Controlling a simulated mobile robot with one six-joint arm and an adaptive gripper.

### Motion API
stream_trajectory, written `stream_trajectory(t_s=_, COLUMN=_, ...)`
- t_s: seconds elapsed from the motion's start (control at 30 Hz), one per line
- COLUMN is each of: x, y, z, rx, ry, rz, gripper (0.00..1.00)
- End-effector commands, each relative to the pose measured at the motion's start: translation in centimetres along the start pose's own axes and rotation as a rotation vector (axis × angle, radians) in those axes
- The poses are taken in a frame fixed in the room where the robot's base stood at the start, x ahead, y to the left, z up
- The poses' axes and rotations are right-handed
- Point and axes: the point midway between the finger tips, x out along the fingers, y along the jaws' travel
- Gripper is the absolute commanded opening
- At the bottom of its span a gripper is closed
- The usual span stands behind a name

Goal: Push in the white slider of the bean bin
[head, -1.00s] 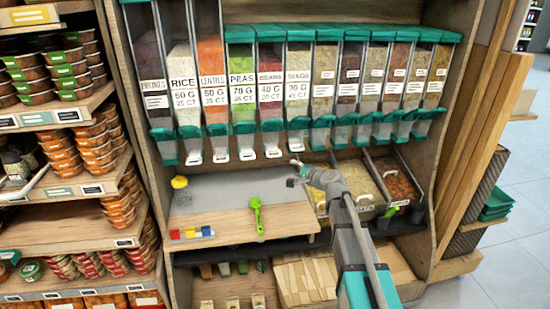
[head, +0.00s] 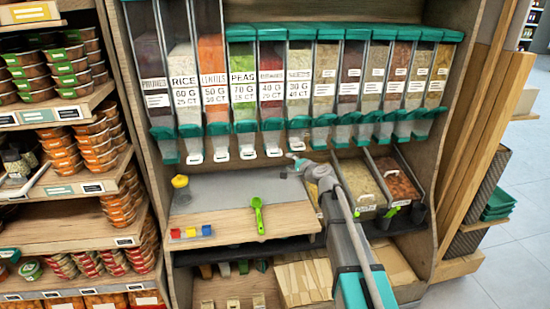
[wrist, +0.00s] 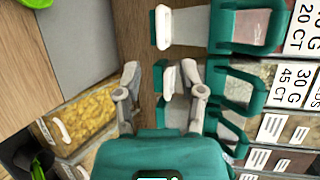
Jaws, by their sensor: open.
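The bean bin (head: 271,90) hangs in the dispenser row, between the peas and seeds bins. Its white slider (head: 274,152) sticks out at the bottom of its spout. In the wrist view, the white slider (wrist: 163,27) shows at the upper middle with its teal spout (wrist: 232,27). My gripper (wrist: 165,88) is open and empty. In the wrist view, the white slider of the seeds bin (wrist: 170,79) appears between its fingers, with the bean slider to one side. In the head view my gripper (head: 292,165) is just below the seeds spout. I cannot tell whether it touches anything.
Open bins of dry food (head: 357,185) with handles stand right of the grey counter (head: 225,188). Shelves of packed tubs (head: 75,75) stand at left.

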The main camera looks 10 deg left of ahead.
Motion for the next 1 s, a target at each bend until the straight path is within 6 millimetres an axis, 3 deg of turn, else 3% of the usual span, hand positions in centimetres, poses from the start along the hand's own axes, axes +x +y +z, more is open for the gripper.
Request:
stream_trajectory(t_s=0.5, x=8.0, y=0.1, z=-0.2, rx=-0.001, ry=0.000, rz=0.000, gripper=0.51)
stream_trajectory(t_s=0.7, x=9.7, y=0.1, z=-0.2, rx=0.000, ry=0.001, rz=0.000, gripper=0.51)
stream_trajectory(t_s=1.0, x=10.2, y=0.0, z=-0.2, rx=0.001, ry=0.002, rz=0.000, gripper=0.51)
